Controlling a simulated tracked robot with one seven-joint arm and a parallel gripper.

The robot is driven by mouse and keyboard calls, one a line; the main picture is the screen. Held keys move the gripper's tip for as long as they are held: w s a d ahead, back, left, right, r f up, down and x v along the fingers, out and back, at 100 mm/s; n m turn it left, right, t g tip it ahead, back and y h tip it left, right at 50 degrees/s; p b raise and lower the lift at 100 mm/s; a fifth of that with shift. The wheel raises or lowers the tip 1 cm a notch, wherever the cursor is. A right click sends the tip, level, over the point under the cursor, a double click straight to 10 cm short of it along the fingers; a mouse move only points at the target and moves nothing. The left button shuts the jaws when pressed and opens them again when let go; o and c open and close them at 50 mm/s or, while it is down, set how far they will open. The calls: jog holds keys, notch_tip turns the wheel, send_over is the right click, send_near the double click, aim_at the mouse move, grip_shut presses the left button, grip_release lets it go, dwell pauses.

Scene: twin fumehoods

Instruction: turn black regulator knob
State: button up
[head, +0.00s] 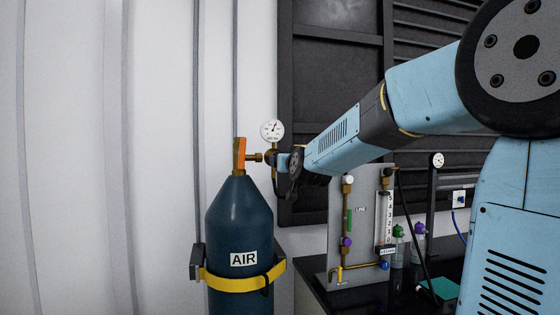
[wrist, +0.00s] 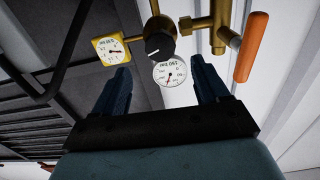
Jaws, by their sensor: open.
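The black regulator knob (wrist: 160,46) shows in the wrist view, on the brass regulator, with a white mark on its face. It lies ahead of my gripper (wrist: 160,75), between the lines of the two fingers. My gripper is open, and the fingers look apart from the knob. A round white gauge (wrist: 170,73) and a yellow-rimmed gauge (wrist: 109,49) sit beside the knob. In the head view, my gripper (head: 284,163) is at the regulator, right of the brass valve, and the knob is hidden behind it. The white gauge (head: 272,130) stands just above.
A dark blue AIR cylinder (head: 232,215) stands below the regulator, held by a yellow strap (head: 240,281). Its orange valve handle (head: 240,155) also shows in the wrist view (wrist: 250,47). A flowmeter panel (head: 360,235) and bottles stand on the black bench at right.

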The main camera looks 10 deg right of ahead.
send_near(269, 152)
jog(key=w, duration=0.1)
jog(key=w+d+f, duration=0.2)
jog(key=w, duration=0.1)
dwell(0.3)
jog(key=shift+c, duration=0.5)
jog(key=shift+d, duration=0.1)
jog(key=c, duration=0.9)
jog(key=shift+c, duration=0.2)
jog(key=shift+n, duration=0.3)
jog(key=o, duration=1)
jog(key=shift+o, duration=0.2)
